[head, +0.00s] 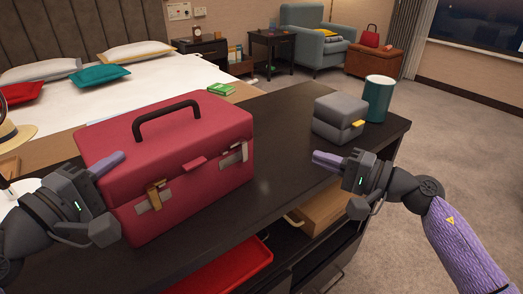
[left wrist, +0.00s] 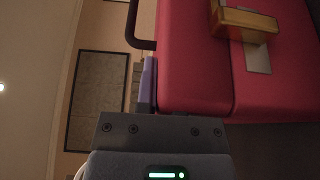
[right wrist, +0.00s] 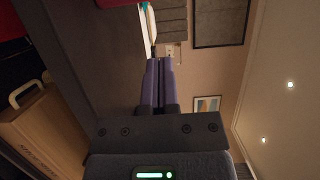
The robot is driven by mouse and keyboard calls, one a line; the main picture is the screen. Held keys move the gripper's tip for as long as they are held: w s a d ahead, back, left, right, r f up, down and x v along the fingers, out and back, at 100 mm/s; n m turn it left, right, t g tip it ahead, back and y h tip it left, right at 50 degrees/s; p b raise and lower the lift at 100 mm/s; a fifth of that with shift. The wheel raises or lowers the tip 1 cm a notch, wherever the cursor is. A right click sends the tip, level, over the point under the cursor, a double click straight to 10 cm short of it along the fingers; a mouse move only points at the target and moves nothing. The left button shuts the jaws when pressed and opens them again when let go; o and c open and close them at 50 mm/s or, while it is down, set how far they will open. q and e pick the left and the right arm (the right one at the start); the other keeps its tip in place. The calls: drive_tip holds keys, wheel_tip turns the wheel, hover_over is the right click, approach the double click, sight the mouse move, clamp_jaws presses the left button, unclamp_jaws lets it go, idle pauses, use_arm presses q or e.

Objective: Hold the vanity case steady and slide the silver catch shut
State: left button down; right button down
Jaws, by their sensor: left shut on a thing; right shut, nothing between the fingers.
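The red vanity case (head: 170,150) stands upright on the dark counter, its lid down and its black handle (head: 167,120) raised. The silver catch (head: 232,154) is on the right of its front; I cannot tell how far it is slid. A gold catch (head: 156,195) is on the left of the front and shows large in the left wrist view (left wrist: 245,22). My left gripper (head: 108,165) is shut on the case at its left side; the grip is partly hidden. My right gripper (head: 328,160) is shut and empty, right of the case and apart from it.
A grey box (head: 338,122) with a yellow catch and a teal cup (head: 378,98) stand at the counter's right end. The dark counter (head: 285,125) is clear between them and the case. A red tray (head: 225,272) and a wooden box (head: 318,212) sit below the front edge.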

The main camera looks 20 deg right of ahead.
sight(251, 144)
drive_tip(key=x, duration=1)
drive_tip(key=shift+a, duration=0.35)
drive_tip(key=shift+s+a, duration=0.35)
drive_tip(key=shift+a, duration=0.2)
drive_tip(key=shift+s+a, duration=0.3)
drive_tip(key=shift+a, duration=0.3)
drive_tip(key=shift+s+a, duration=0.25)
drive_tip(key=shift+a, duration=0.2)
